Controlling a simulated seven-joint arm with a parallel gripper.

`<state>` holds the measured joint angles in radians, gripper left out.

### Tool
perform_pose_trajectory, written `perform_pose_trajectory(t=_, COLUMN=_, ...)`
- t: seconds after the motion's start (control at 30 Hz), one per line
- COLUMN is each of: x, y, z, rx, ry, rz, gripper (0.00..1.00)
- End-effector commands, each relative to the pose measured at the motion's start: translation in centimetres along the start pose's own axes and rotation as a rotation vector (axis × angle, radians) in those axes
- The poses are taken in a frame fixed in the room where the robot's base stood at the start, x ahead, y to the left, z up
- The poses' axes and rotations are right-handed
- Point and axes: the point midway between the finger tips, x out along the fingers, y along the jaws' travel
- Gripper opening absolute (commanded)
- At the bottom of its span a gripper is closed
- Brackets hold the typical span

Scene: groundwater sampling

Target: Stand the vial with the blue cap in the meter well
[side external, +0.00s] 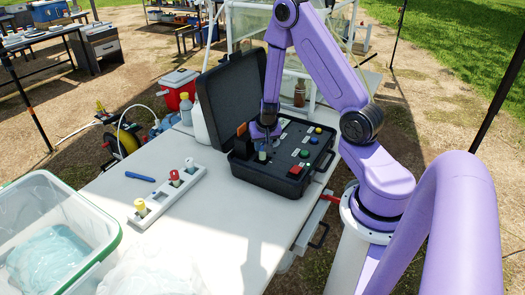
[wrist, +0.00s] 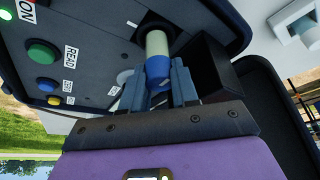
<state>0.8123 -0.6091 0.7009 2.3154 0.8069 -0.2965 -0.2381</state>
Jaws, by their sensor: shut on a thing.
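The blue-capped vial (wrist: 156,45) is between the fingers of my gripper (wrist: 159,78), which is shut on its blue cap (wrist: 158,68). Its pale body points away from the fingers toward the dark round meter well (wrist: 148,22). I cannot tell how far its end is inside the well. In the side view my gripper (side external: 264,133) is low over the left part of the open black meter case (side external: 275,178). The pale vial body (side external: 263,155) shows just below the fingers, roughly upright; the well is hidden there.
The case's raised lid (side external: 228,98) stands behind my gripper. Coloured buttons (side external: 308,139) lie right of it. A white rack (side external: 165,198) holds vials with yellow, red and white caps. A blue pen (side external: 139,179) and a clear bin (side external: 55,225) are left.

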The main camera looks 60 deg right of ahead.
Motion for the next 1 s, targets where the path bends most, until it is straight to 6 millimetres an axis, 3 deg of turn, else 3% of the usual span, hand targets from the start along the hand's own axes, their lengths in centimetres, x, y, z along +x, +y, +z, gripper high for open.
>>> perform_pose_trajectory(t=0.23, x=2.4, y=0.0, z=1.0, rx=-0.001, ry=-0.001, rz=0.001, gripper=0.0)
perform_pose_trajectory(t=0.7, x=2.9, y=0.0, z=1.2, rx=-0.001, ry=0.0, rz=0.0, gripper=0.0)
perform_pose_trajectory(t=0.73, x=2.9, y=0.0, z=1.2, rx=0.0, ry=0.0, rz=0.0, gripper=0.32)
perform_pose_trajectory(t=0.8, x=2.9, y=0.0, z=1.2, rx=0.0, ry=0.001, rz=0.0, gripper=0.55)
perform_pose_trajectory(t=1.0, x=2.9, y=0.0, z=1.2, rx=0.0, ry=0.0, rz=0.0, gripper=0.55)
